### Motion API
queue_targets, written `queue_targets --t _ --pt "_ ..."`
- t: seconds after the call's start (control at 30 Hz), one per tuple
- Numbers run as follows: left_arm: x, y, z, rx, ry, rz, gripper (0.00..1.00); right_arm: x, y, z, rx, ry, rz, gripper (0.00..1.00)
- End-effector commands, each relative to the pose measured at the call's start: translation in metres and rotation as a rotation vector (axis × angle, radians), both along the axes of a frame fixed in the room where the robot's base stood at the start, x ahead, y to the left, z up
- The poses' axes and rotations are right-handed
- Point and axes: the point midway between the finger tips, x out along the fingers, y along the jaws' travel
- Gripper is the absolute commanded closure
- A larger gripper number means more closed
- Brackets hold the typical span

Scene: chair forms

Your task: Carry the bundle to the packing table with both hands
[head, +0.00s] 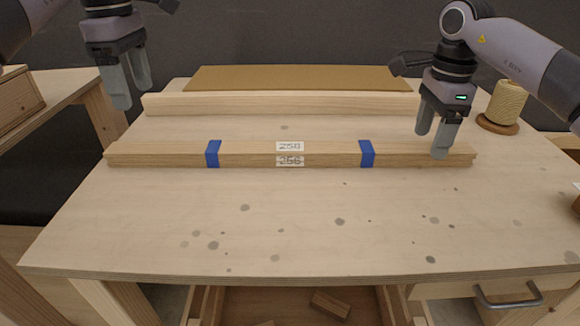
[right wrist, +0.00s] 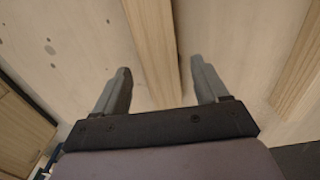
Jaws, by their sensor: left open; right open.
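The bundle (head: 325,153) is a long stack of pale wooden strips held by two blue bands, with labels at its middle. It lies across the table in front of me. My right gripper (head: 435,145) is open above the bundle's right end. In the right wrist view, the bundle (right wrist: 153,45) runs between the open fingers of my right gripper (right wrist: 160,85); I cannot tell whether they touch it. My left gripper (head: 130,90) is open and empty, raised up and left of the bundle's left end. I cannot tell which surface is the packing table.
The bundle lies on a wooden table (head: 300,220) whose front half is clear. Behind it are a long timber (head: 280,103) and a brown board (head: 300,78). A twine spool (head: 505,103) stands at the right. Another wooden table (head: 55,98) stands at the left.

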Motion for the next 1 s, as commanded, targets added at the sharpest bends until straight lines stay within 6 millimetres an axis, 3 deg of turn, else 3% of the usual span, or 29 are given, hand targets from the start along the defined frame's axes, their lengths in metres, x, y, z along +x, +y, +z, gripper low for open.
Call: queue_targets --t 0.2,0.4,0.6,1.0 --pt "0.0 0.0 0.0 0.0 -0.001 0.0 0.27 0.001 0.001 0.052 0.001 -0.005 0.0 0.27" --pt "0.0 0.0 0.0 0.0 -0.001 0.0 0.27 0.0 0.001 0.083 0.001 -0.002 0.0 0.27" --pt "0.0 0.0 0.0 0.0 -0.001 0.0 0.27 0.0 0.0 0.095 0.0 0.0 0.002 0.27" --pt "0.0 0.0 0.004 0.0 -0.001 0.0 0.27 0.0 0.0 0.1 0.001 0.0 0.001 0.27"
